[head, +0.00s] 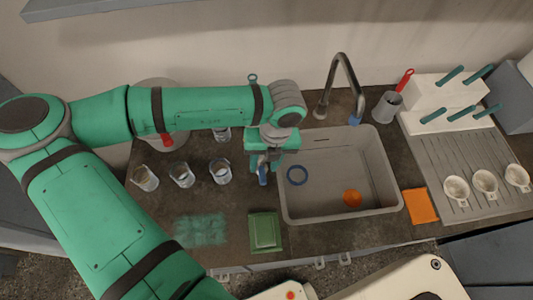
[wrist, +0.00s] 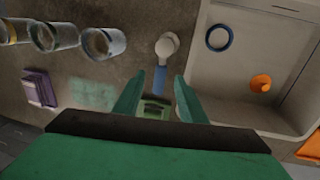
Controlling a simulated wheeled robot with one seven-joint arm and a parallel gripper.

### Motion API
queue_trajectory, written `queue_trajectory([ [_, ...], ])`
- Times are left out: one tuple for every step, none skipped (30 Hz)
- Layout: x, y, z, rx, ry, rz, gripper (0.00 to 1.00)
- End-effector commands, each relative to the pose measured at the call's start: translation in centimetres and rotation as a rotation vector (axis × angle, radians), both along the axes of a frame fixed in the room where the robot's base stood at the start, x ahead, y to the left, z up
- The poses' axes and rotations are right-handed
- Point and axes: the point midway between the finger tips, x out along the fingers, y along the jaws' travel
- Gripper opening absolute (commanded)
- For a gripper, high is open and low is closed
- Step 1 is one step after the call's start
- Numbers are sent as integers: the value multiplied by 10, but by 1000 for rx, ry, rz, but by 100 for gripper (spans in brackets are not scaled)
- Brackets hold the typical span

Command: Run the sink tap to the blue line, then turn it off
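The sink (head: 390,185) is a grey basin. A round grey knob (wrist: 167,46) with a blue lever (wrist: 160,78) stands on the counter left of the sink. The lever also shows in the head view (head: 262,177). My gripper (wrist: 158,88) is open above it, the lever lying between the fingertips in the picture. I see no contact. No water stream is visible.
An orange object (head: 352,198) is in the sink. Several glasses (head: 181,174) stand on the left counter near a green sponge-like block (head: 265,232). A grey cup (head: 386,106) and a drainboard (head: 465,165) with white cups are right. An orange cloth (head: 420,206) lies beside the sink.

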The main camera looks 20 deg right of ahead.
Motion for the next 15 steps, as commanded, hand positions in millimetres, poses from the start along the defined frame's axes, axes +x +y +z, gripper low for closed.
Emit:
queue_trajectory([
  [0, 1, -6, -1, 1, 0, 38],
  [0, 1, -10, 1, 2, 1, 38],
  [1, 2, -14, 0, 1, 1, 38],
  [1, 2, -16, 0, 0, 1, 38],
  [1, 2, -19, 0, 0, 1, 38],
  [1, 3, -21, -1, 1, 1, 38],
  [1, 3, -23, -1, 1, 1, 38],
  [1, 3, -24, -1, 1, 1, 38],
  [1, 3, -25, -1, 0, 1, 38],
  [1, 3, -26, -1, 0, 1, 38],
  [1, 4, -26, -1, 0, 0, 38],
  [1, 4, -27, -1, -1, 0, 38],
  [1, 4, -27, -1, -1, 0, 38],
  [1, 4, -27, -1, -1, 0, 38],
  [1, 4, -27, -1, -1, 0, 38],
])
